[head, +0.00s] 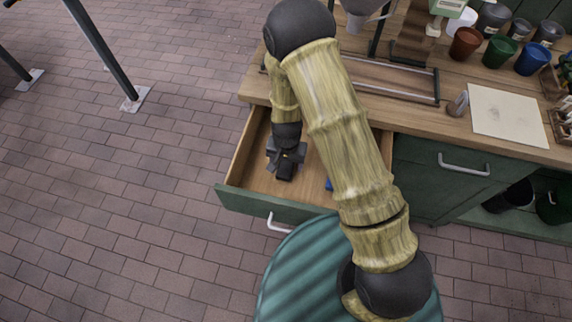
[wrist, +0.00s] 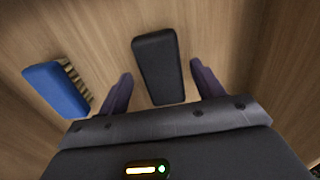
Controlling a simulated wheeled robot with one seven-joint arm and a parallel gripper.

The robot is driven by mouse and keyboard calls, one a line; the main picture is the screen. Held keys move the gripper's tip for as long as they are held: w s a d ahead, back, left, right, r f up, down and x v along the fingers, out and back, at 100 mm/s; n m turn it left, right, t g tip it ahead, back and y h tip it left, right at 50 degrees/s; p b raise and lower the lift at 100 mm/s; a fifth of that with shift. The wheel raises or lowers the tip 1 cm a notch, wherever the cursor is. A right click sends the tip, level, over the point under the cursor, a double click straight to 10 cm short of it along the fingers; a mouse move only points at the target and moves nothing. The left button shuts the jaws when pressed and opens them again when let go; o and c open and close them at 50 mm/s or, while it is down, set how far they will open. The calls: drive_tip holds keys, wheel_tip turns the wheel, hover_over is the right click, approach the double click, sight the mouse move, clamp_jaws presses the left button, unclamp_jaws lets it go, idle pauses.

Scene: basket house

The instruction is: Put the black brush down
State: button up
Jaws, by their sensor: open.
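The black brush (wrist: 159,68) lies on the wooden floor of the open drawer (head: 232,192). In the wrist view it sits between and slightly beyond the two fingers of my gripper (wrist: 161,92), with a gap on each side. My gripper (head: 285,168) is open and reaches down into the drawer in the head view. The brush's underside is hidden in the wrist view.
A blue brush (wrist: 56,90) with pale bristles lies to the left in the drawer; a bit of blue (head: 329,185) shows beside my arm. The drawer walls surround my gripper. The workbench (head: 460,129) above holds several pots and a paper sheet (head: 507,122).

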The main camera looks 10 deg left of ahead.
sight(288, 164)
wheel_tip(288, 164, up, 10)
drive_tip(key=shift+f, duration=0.15)
drive_tip(key=shift+w, duration=0.1)
idle(0.7)
drive_tip(key=s+d+r+t, duration=0.1)
drive_tip(key=s+d+r, duration=0.2)
drive_tip(key=d+r, duration=0.5)
drive_tip(key=s+d+r+n+t, duration=0.1)
drive_tip(key=s+d+r, duration=0.2)
drive_tip(key=d+r, duration=0.6)
drive_tip(key=d, duration=0.2)
drive_tip(key=shift+s+d+n+t, duration=0.3)
drive_tip(key=shift+d, duration=0.1)
